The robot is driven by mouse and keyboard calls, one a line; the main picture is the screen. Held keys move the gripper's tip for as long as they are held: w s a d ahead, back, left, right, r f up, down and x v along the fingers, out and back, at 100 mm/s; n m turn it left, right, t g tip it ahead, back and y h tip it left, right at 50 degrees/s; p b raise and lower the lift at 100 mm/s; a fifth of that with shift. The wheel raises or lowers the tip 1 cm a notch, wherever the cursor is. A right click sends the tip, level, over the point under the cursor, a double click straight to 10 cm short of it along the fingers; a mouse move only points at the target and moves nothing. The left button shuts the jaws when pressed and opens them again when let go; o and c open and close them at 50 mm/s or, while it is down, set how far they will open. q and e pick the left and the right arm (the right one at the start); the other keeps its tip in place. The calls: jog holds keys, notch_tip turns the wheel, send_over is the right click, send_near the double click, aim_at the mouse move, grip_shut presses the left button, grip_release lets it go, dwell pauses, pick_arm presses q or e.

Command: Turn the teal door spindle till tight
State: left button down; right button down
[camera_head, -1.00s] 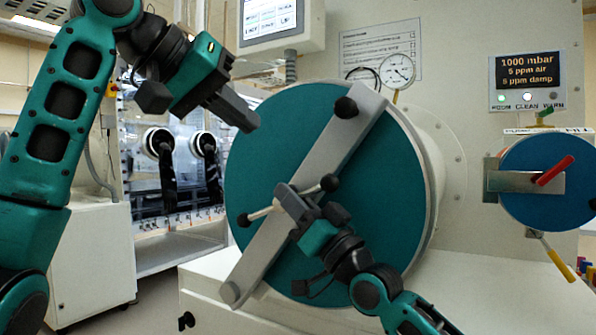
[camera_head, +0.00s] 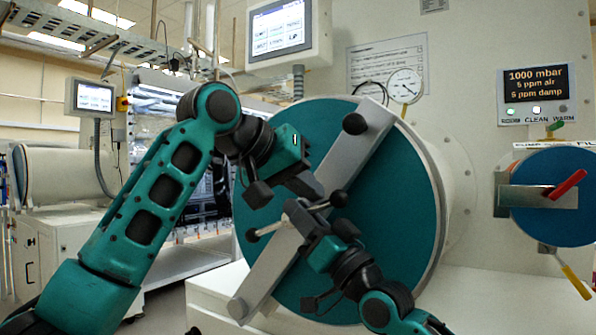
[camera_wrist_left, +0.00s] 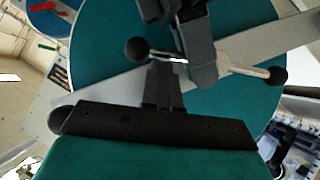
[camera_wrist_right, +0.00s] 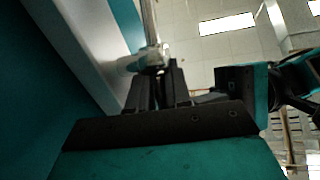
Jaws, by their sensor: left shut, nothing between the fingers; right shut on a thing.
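The teal door (camera_head: 395,215) is a big round disc with a grey bar (camera_head: 365,155) slanting across it. At its middle is the spindle (camera_head: 270,228), a metal cross-handle with black ball ends; its hub is partly hidden by my grippers. My right gripper (camera_head: 293,212) is shut on the spindle near the hub; the right wrist view shows its fingers (camera_wrist_right: 157,80) at the metal rod (camera_wrist_right: 150,25). My left gripper (camera_head: 318,192) is shut and empty beside the spindle's right ball. In the left wrist view its fingertips (camera_wrist_left: 162,68) are close to the spindle rod (camera_wrist_left: 165,55); contact is unclear.
A smaller blue round door (camera_head: 550,215) with a red handle (camera_head: 568,184) is at the right. A display (camera_head: 535,84) reads 1000 mbar, above it. A pressure gauge (camera_head: 404,86) and a touchscreen (camera_head: 280,28) are above the teal door. My two grippers are very close together.

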pick_arm(q)
jog(key=shift+f, duration=0.1)
jog(key=shift+s+d+f+y, duration=0.2)
jog(key=shift+d+f+y, duration=0.15)
jog(key=shift+f, duration=0.25)
pick_arm(e)
jog(key=shift+s+a, duration=0.1)
jog(key=c, duration=1.1)
grip_release()
jog(key=shift+c, duration=0.2)
pick_arm(q)
jog(key=shift+r, duration=0.1)
pick_arm(e)
jog(key=shift+r, duration=0.1)
